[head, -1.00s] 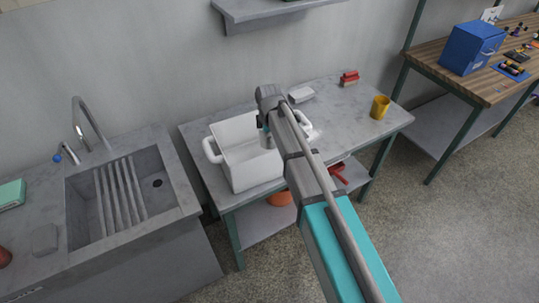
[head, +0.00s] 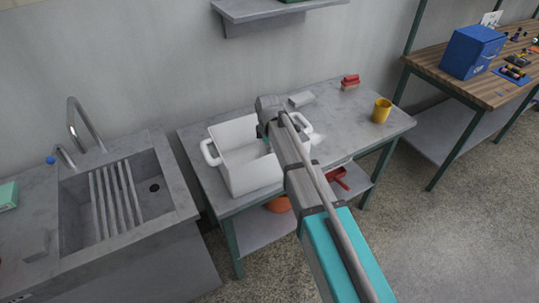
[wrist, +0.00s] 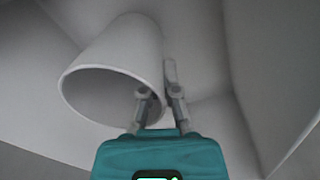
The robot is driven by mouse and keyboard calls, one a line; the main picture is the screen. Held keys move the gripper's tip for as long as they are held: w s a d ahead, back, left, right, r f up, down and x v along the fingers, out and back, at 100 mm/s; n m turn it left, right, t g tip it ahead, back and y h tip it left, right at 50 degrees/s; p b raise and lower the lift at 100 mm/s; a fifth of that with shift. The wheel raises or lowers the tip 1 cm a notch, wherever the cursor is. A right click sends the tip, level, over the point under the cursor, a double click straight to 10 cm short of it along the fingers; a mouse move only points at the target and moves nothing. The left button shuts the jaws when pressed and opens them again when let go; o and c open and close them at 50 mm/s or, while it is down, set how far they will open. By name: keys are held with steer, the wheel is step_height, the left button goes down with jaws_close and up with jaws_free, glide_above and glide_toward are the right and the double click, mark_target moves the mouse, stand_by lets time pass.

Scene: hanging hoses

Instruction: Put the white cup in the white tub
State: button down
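The white tub (head: 250,181) with two side handles stands on the grey table in the head view. My gripper (wrist: 156,92) reaches down into the tub and is largely hidden by my arm in the head view. In the wrist view the white cup (wrist: 112,52) is tilted, its open mouth facing the camera, with pale tub walls around it. One finger is inside the cup's mouth and the other outside, shut on its wall. I cannot tell whether the cup touches the tub floor. The cup is hidden in the head view.
A yellow cup (head: 382,110), a red-topped brush (head: 350,83) and a pale block (head: 301,99) are on the grey table (head: 345,120). A sink (head: 120,195) stands to the left. A wall shelf (head: 275,14) hangs above. The table's right part is mostly clear.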

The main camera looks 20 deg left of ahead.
steer(key=shift+f+b, duration=1.45)
steer(key=shift+f, duration=0.25)
steer(key=shift+f, duration=0.1)
steer(key=c, duration=0.8)
jaws_free()
steer(key=shift+r, duration=0.2)
step_height(320, 180, up, 12)
steer(key=p, duration=1.2)
steer(key=shift+s+d, duration=0.15)
steer(key=shift+s, duration=0.15)
